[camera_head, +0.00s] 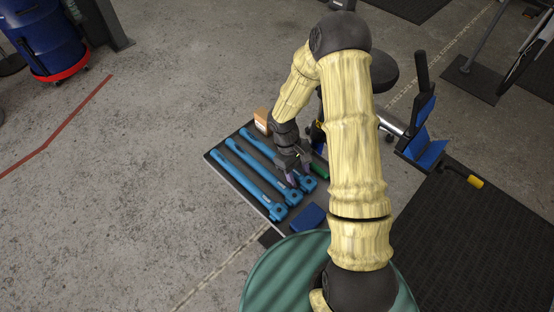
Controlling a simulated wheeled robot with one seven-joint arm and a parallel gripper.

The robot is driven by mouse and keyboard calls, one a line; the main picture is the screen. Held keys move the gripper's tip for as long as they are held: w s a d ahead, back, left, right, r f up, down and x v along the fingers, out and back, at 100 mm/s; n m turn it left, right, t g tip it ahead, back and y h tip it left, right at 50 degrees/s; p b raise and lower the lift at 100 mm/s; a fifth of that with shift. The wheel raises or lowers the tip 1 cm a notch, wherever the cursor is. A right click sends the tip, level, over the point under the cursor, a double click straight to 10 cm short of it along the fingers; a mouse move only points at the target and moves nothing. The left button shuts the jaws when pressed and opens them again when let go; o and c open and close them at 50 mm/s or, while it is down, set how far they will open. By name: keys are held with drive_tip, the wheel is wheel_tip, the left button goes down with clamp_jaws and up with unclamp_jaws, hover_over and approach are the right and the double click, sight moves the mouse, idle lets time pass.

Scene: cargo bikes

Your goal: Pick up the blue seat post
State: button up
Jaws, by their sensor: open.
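Three blue seat posts lie side by side, slanting, on a dark flat board (234,197). They are the left post (242,180), the middle post (258,167) and the right post (258,144), each with a wider clamp head at its lower right end. My gripper (294,180) is open, pointing down over the right post near its head. It hides part of that post's shaft. I cannot tell whether the fingers touch the post or are around it.
A tan box (262,120) stands at the board's back edge. A dark blue block (307,217) sits at its front right, and a green object (320,169) is partly behind my arm. A green ribbed round surface (268,275) is in front.

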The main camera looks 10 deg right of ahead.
drive_tip(key=c, duration=1)
drive_tip(key=shift+o, duration=0.2)
wheel_tip(320, 180, up, 10)
drive_tip(key=shift+w, duration=0.1)
idle(0.4)
